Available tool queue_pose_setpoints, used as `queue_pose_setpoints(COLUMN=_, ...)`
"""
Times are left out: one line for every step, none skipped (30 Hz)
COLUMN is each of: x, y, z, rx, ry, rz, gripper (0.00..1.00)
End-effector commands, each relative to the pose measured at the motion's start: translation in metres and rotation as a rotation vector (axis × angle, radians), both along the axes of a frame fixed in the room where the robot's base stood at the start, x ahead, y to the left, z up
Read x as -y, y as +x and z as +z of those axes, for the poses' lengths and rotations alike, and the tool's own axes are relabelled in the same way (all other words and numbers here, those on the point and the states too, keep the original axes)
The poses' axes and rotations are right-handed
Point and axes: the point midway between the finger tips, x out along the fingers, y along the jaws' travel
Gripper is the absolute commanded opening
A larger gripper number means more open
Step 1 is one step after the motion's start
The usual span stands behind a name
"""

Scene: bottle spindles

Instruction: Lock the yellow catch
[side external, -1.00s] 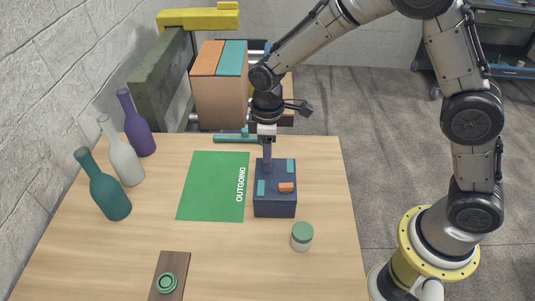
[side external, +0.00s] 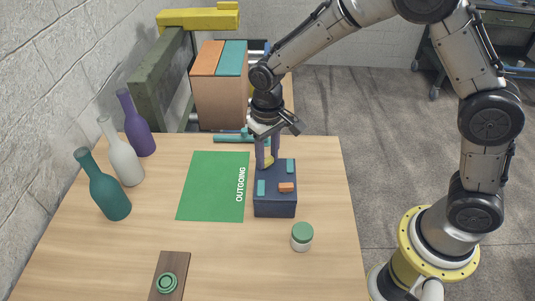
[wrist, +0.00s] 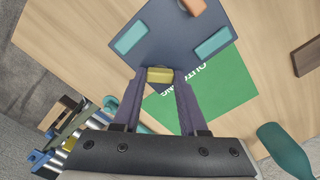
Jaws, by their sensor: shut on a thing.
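A dark blue box (side external: 275,205) stands on the table beside the green mat. On its top are two teal catches (side external: 290,166), an orange catch (side external: 286,187) and the yellow catch (side external: 267,162) at the far left corner. My gripper (side external: 267,160) reaches down to that corner with its fingers on either side of the yellow catch. In the wrist view the yellow catch (wrist: 159,75) sits between my two purple fingertips (wrist: 160,82), which are shut on it. The part of the catch under the fingers is hidden.
The green OUTGOING mat (side external: 210,190) lies left of the box. A jar with a green lid (side external: 302,236) stands to the front right. Three bottles (side external: 108,190) stand at the left. A teal bar (side external: 235,139) lies behind the box.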

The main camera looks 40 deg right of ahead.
Motion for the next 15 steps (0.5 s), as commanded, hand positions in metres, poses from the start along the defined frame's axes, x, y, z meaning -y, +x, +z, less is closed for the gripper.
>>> queue_pose_setpoints(x=-0.0002, y=0.0002, z=0.0007, rx=0.001, ry=0.001, rz=-0.043, gripper=0.00)
queue_pose_setpoints(x=-0.0002, y=0.0003, z=0.0007, rx=0.001, ry=0.001, rz=-0.071, gripper=0.00)
queue_pose_setpoints(x=-0.0003, y=0.0005, z=0.0008, rx=0.002, ry=0.001, rz=-0.110, gripper=0.00)
queue_pose_setpoints(x=-0.0003, y=0.0005, z=0.0008, rx=0.002, ry=0.001, rz=-0.138, gripper=0.00)
queue_pose_setpoints(x=-0.0003, y=0.0004, z=0.0007, rx=0.002, ry=0.001, rz=-0.166, gripper=0.00)
queue_pose_setpoints(x=-0.0002, y=0.0003, z=0.0005, rx=0.001, ry=0.001, rz=-0.205, gripper=0.00)
queue_pose_setpoints(x=-0.0002, y=0.0003, z=0.0006, rx=0.001, ry=0.001, rz=-0.233, gripper=0.00)
queue_pose_setpoints(x=-0.0003, y=0.0004, z=0.0007, rx=0.002, ry=0.001, rz=-0.261, gripper=0.00)
queue_pose_setpoints(x=-0.0003, y=0.0006, z=0.0010, rx=0.002, ry=0.002, rz=-0.299, gripper=0.00)
queue_pose_setpoints(x=-0.0003, y=0.0007, z=0.0010, rx=0.003, ry=0.002, rz=-0.327, gripper=0.00)
queue_pose_setpoints(x=-0.0004, y=0.0007, z=0.0010, rx=0.003, ry=0.002, rz=-0.354, gripper=0.00)
queue_pose_setpoints(x=-0.0003, y=0.0006, z=0.0008, rx=0.002, ry=0.002, rz=-0.390, gripper=0.00)
queue_pose_setpoints(x=-0.0003, y=0.0006, z=0.0008, rx=0.002, ry=0.002, rz=-0.416, gripper=0.00)
queue_pose_setpoints(x=-0.0003, y=0.0006, z=0.0008, rx=0.002, ry=0.002, rz=-0.441, gripper=0.00)
queue_pose_setpoints(x=-0.0003, y=0.0006, z=0.0008, rx=0.002, ry=0.002, rz=-0.474, gripper=0.00)
